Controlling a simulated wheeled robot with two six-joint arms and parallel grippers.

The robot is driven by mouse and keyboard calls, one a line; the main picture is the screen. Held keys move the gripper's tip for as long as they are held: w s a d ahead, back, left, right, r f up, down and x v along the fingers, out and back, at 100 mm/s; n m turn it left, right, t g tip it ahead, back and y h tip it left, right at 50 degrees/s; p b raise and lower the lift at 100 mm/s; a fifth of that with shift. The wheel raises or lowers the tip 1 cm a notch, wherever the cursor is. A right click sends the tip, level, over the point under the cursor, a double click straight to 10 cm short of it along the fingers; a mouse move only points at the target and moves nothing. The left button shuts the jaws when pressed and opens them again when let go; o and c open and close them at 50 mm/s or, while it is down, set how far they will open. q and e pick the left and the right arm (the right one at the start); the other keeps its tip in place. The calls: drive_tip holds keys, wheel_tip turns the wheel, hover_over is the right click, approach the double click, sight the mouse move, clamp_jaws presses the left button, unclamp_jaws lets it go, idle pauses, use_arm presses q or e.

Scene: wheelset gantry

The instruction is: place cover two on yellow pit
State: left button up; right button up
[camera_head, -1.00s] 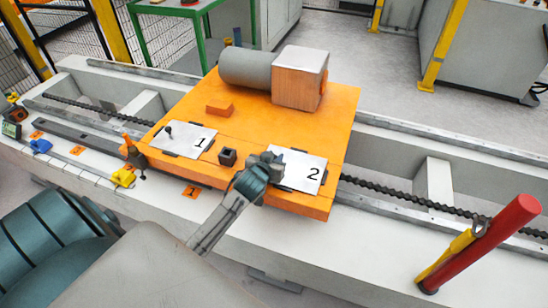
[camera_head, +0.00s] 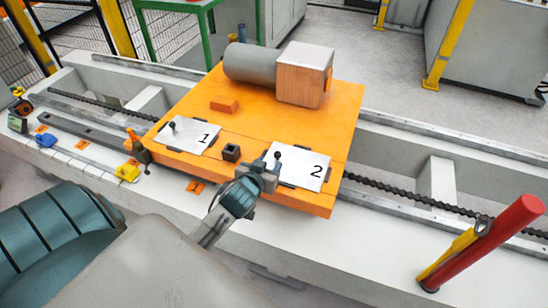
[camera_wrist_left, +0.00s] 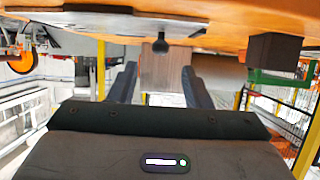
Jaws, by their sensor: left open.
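Cover two (camera_head: 302,168) is a white plate marked 2, lying flat on the front right of the orange deck (camera_head: 285,118). Its dark knob (camera_head: 277,156) stands upright near its left edge. My left gripper (camera_head: 266,172) is open and empty at that left edge, close to the knob. In the left wrist view, which appears upside down, the knob (camera_wrist_left: 160,45) shows between the lines of the two open fingers (camera_wrist_left: 160,80), beyond their tips. No separate yellow pit can be made out; whatever lies under the plate is hidden. My right gripper is not in view.
Cover 1 (camera_head: 188,137) lies to the left on the deck. A dark square block (camera_head: 231,153) stands between the covers, left of my gripper. A grey cylinder with a box (camera_head: 302,75) sits at the back. A red post (camera_head: 492,240) leans at the right.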

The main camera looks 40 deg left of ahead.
use_arm(q)
drive_tip(key=shift+v, duration=1.65)
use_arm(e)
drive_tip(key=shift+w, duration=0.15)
